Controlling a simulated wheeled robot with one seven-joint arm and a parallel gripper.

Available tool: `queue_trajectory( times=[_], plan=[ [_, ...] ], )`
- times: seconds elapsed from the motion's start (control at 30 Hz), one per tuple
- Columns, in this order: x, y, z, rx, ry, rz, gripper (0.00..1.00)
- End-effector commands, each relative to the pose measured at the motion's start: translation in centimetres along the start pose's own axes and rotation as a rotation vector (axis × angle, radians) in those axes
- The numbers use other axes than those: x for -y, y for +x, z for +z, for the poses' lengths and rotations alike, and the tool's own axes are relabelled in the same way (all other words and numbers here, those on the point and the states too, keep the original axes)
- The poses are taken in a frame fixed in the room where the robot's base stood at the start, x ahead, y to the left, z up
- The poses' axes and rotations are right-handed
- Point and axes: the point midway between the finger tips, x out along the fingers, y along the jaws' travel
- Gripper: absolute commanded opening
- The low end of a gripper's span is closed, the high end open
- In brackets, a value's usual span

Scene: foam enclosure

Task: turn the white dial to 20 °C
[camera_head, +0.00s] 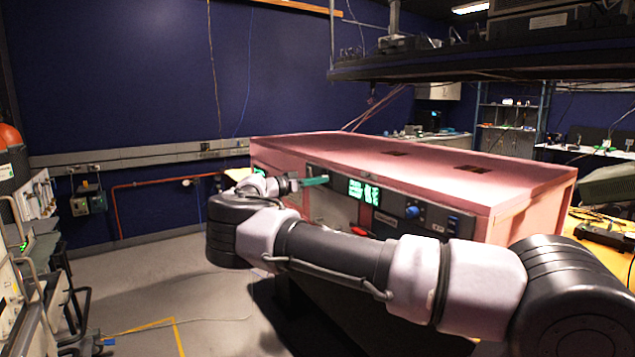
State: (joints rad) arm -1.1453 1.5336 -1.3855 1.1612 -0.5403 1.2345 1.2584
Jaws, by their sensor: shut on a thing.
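The pink foam enclosure (480,180) stands in the middle right, with a dark control panel (432,215) along its upper front. A blue knob (412,212) is farther right on the panel.
My arm crosses in front of the enclosure and hides much of its lower front. A red handle (360,231) shows just above it. A dark shelf (480,66) hangs above the enclosure. Equipment (35,230) lines the left edge; the grey floor (170,285) between is mostly clear.

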Motion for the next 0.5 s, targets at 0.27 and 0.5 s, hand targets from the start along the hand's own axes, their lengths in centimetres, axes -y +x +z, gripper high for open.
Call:
queue_trajectory(
  times=[0.27,0.5],
  plan=[
    [0.04,-0.01,0.06,0.003,-0.212,-0.001,0.00],
    [0.05,0.02,0.04,0.003,-0.441,0.000,0.00]
  ],
)
